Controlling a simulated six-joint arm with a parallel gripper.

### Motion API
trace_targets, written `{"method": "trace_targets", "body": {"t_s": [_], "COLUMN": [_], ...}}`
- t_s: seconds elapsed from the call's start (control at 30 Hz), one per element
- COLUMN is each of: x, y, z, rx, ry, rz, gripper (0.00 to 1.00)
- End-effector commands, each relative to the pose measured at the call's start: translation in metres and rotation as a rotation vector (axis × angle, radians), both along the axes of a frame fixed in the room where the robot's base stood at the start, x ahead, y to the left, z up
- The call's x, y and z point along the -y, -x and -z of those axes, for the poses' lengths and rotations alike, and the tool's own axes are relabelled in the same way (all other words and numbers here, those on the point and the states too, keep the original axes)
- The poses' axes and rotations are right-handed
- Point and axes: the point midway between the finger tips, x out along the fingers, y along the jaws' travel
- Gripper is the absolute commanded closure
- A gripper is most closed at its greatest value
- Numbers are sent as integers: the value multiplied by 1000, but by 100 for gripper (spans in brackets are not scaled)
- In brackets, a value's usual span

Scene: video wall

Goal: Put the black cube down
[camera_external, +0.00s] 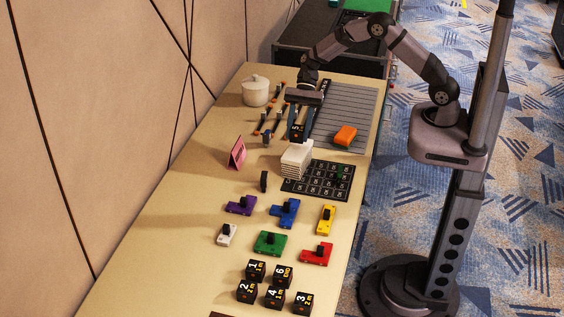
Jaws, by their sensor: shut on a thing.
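A black cube (297,133) with a pale number on its face is in my gripper (298,122), near the far half of the table. The gripper points down and is shut on the cube. In the picture the cube shows just above the white stack (296,159); I cannot tell its height or whether it touches anything. Several other black numbered cubes (274,298) sit grouped at the near end of the table.
Coloured blocks with black knobs, such as the green one (268,243), lie mid-table. A black grid mat (320,184), orange block (345,136), grey slatted board (352,105), pink card (237,153) and white pot (256,91) surround the gripper. Bare table lies left.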

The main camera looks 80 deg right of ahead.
Motion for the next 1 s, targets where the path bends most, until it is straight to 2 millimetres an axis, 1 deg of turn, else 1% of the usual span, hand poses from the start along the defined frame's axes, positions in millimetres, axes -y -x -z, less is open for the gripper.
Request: {"method": "trace_targets", "body": {"t_s": [0.13,0.33,0.43,0.87,0.9,0.97,1.0], "x": [0,0,0,0,0,0,0], "y": [0,0,0,0,0,0,0], "z": [4,27,35,41,41,40,40], "rx": [-2,-4,-1,0,0,0,0], "ry": [0,-1,0,0,1,1,1], "rz": [1,2,2,1,1,1,1], "gripper": [86,86,86,86,58,44,44]}}
